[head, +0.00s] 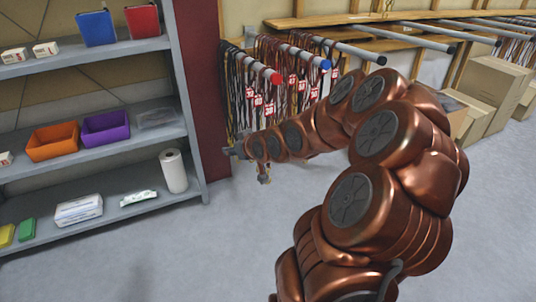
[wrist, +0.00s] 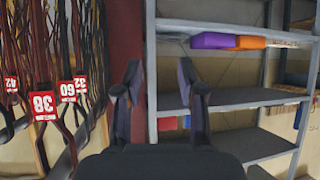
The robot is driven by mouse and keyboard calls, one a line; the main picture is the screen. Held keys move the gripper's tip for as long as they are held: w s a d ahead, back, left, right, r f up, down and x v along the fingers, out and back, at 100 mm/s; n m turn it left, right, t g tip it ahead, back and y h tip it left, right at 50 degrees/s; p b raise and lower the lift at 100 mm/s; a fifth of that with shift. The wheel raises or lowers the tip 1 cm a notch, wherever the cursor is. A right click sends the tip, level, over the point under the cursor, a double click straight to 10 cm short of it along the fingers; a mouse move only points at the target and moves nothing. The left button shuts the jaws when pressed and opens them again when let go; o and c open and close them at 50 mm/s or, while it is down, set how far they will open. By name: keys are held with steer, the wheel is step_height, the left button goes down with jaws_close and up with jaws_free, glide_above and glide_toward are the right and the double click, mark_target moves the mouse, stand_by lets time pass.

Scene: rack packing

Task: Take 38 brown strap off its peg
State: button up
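Several straps hang in a row on a grey peg with a red tip (head: 277,78). In the wrist view, the red tag 38 (wrist: 42,104) is nearest, at the left, with tags 60 and 42 behind it. Its strap blends with the dark straps around it, so I cannot make out its full length. My gripper (head: 235,152) is low beside the hanging straps, near the dark red panel. In the wrist view my gripper (wrist: 161,80) is open and empty, with the straps to the left of both fingers.
A grey shelf (head: 100,145) stands left with orange (head: 52,142) and purple (head: 106,128) bins and a paper roll (head: 173,170). A blue-tipped peg (head: 325,64) holds more tagged straps. Cardboard boxes (head: 490,85) stand right. The floor in front is clear.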

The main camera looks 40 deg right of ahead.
steer(key=s+d+f+m+t+h+b, duration=0.1)
steer(key=d+f+t+h+b, duration=0.15)
steer(key=d+b, duration=0.4)
steer(key=s+d+f+m+t+h+b, duration=0.1)
steer(key=d+f+m+t+h+b, duration=0.2)
steer(key=d, duration=0.6)
steer(key=w+d+n+b, duration=0.1)
steer(key=w+d+b, duration=0.2)
steer(key=w, duration=0.3)
steer(key=shift+w+f+y+b, duration=0.25)
steer(key=shift+w+y+b, duration=0.1)
steer(key=shift+w+y, duration=0.1)
steer(key=shift+d, duration=0.1)
jaws_close()
